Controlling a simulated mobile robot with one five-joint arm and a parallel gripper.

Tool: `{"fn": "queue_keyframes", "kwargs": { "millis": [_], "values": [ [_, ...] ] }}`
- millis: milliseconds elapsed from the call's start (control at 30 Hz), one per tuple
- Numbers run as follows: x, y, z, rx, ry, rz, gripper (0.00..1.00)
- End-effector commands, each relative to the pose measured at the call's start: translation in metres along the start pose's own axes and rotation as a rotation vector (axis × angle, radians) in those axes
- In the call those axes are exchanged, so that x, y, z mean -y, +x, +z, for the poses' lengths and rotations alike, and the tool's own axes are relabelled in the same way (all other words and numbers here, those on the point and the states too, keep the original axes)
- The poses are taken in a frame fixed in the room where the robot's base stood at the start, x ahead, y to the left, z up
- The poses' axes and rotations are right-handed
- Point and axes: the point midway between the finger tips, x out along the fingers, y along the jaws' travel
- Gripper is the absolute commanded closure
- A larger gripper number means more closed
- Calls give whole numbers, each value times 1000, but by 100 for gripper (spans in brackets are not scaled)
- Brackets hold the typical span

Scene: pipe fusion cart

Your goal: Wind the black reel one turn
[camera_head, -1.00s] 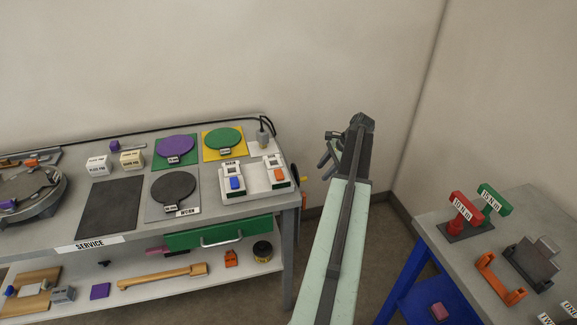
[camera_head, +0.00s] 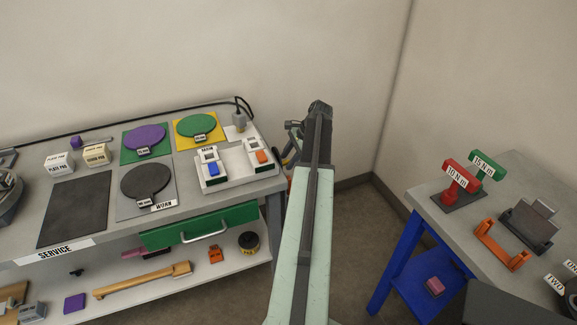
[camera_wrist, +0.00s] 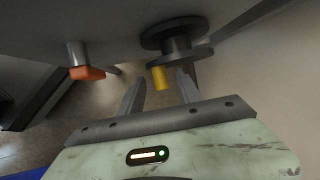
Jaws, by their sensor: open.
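The black reel (camera_wrist: 176,38) shows in the wrist view as dark round flanges on a hub, at the side of a grey surface. A yellow handle (camera_wrist: 160,78) sticks out from it toward my gripper. My gripper (camera_wrist: 161,84) is open, with one finger on each side of the yellow handle's end in the picture. I cannot tell whether either finger touches it. In the head view my gripper (camera_head: 293,135) is beside the right end of the service bench, and my arm hides most of that area. The reel is not clearly visible there.
An orange-ended grey knob (camera_wrist: 87,72) sits left of the reel in the wrist view. The service bench (camera_head: 100,228) stands at left, with a green drawer (camera_head: 165,235). A second table (camera_head: 425,205) with torque tools is at right. Floor shows between them.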

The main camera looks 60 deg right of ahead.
Motion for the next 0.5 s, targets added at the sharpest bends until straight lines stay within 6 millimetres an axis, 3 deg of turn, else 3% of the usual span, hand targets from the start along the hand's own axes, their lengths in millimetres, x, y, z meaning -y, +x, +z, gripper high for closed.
{"fn": "queue_keyframes", "kwargs": {
  "millis": [233,400,500],
  "values": [
    [0,2,1,0,0,0,59],
    [0,2,1,0,0,1,100],
    [6,1,-5,1,-1,2,100]
  ]
}}
